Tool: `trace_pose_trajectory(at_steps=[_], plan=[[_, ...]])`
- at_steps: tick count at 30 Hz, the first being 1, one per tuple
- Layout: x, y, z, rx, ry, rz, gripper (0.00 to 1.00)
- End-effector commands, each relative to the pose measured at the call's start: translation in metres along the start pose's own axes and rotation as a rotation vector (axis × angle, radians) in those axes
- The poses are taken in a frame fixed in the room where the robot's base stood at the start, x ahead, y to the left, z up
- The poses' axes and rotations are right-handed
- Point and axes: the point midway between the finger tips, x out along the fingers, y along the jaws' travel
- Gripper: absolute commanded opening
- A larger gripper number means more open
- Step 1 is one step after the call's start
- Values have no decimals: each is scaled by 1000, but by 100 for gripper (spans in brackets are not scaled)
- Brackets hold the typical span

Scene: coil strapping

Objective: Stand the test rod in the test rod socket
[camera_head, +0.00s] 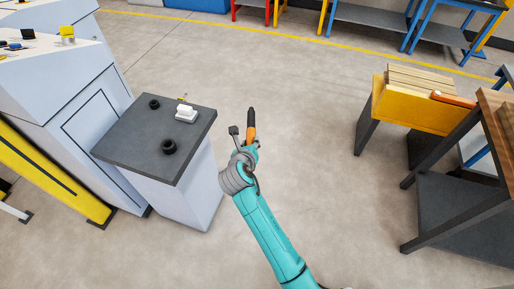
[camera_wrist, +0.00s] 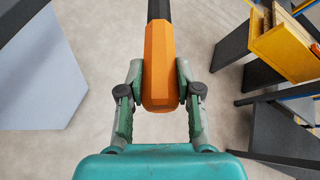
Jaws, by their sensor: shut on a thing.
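My gripper (camera_head: 247,147) is shut on the test rod (camera_head: 251,122), which has an orange handle and a black far end. In the wrist view my gripper (camera_wrist: 159,92) has its two fingers against the sides of the orange handle (camera_wrist: 159,60). The rod points away from the gripper over the floor, right of the grey cabinet. Two black round fittings stand on the cabinet's dark top: a larger ring (camera_head: 168,147) near the front and a smaller one (camera_head: 154,104) at the back left. I cannot tell which is the test rod socket.
The dark-topped cabinet (camera_head: 130,135) also carries a white block (camera_head: 186,115). A large pale machine (camera_head: 70,95) adjoins it on the left. A yellow bin (camera_head: 410,105) of wooden strips and a wood-topped bench (camera_head: 497,120) stand at the right. Open floor lies between.

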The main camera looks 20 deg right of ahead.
Motion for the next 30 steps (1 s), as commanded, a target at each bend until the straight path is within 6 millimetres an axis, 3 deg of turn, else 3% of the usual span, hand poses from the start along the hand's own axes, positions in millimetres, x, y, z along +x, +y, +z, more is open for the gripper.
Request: trace_pose_trajectory(at_steps=[14,30], plan=[[17,47,52,184,352,-185,0],[16,88,104,555,766,-400,0]])
